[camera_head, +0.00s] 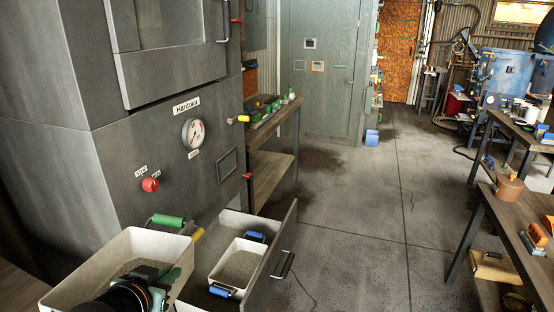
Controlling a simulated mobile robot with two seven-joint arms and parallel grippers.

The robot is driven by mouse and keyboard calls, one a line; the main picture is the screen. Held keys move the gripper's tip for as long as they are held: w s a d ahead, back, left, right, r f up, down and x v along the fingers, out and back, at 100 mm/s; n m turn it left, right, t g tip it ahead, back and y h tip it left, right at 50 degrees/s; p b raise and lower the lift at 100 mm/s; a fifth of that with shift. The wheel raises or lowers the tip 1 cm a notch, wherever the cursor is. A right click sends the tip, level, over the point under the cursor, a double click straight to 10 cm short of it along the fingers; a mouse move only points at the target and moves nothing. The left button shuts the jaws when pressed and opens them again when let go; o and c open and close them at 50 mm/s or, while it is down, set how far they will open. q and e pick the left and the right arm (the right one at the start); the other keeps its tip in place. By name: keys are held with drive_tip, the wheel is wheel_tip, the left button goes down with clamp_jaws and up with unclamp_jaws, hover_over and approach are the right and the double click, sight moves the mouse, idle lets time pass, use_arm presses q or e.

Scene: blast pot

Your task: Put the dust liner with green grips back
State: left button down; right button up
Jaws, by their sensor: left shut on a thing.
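The dust liner with green grips (163,243) is a pale open bin with grey dust inside, at the lower left in the head view. One green grip (168,220) shows on its far edge; more green shows beside my gripper. My left gripper (152,281) is shut on the liner at its near side, and the hand hides part of the bin. Beside it, an open drawer (275,262) of the grey cabinet holds a smaller pale liner with blue grips (239,268), also with dust. The green-grip liner is left of the drawer, above or beside its left side. My right gripper is not in view.
The grey cabinet (190,85) bears a gauge (193,133) and a red knob (151,185). A workbench (262,137) stands behind it, and other benches (520,200) stand at right. The concrete floor (355,200) between is clear.

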use_arm(q)
wheel_tip(320, 180, up, 11)
drive_tip(key=p, duration=0.1)
drive_tip(key=shift+s+d+f+n+y, duration=0.2)
drive_tip(key=shift+n+y, duration=0.1)
drive_tip(key=shift+y, duration=0.1)
